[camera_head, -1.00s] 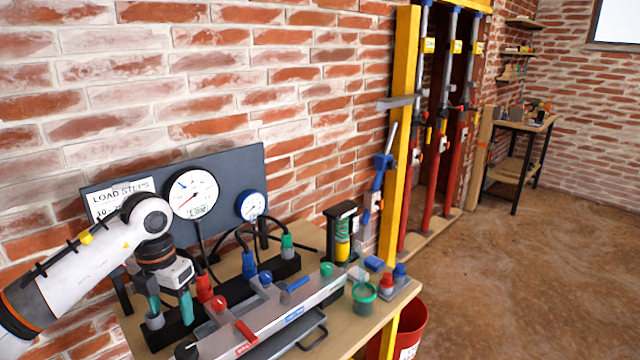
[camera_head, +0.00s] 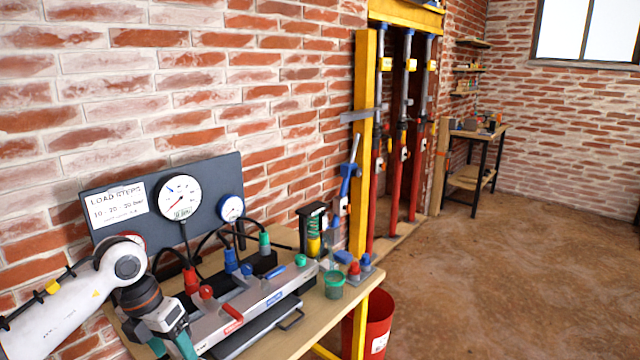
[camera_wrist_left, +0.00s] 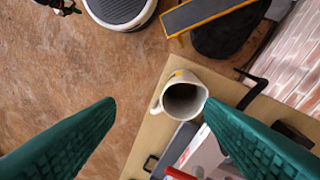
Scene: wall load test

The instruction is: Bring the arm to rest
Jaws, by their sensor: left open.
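My left arm comes in from the left in the head view, in front of the gauge board. Its gripper (camera_head: 172,347) points down at the near left end of the workbench (camera_head: 335,315), partly cut off by the bottom edge. In the left wrist view the two green fingers (camera_wrist_left: 158,108) stand wide apart with nothing between them. A pale mug (camera_wrist_left: 182,98) stands on the wooden bench top beyond the fingertips, apart from them. My right gripper is in neither view.
The manifold (camera_head: 262,303) with red, blue and green fittings lies close to the right of the gripper. The gauge board (camera_head: 150,200) stands behind the arm. A green-rimmed cup (camera_head: 334,287) stands farther right. A red bucket (camera_head: 378,325) is on the floor. Open floor lies right.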

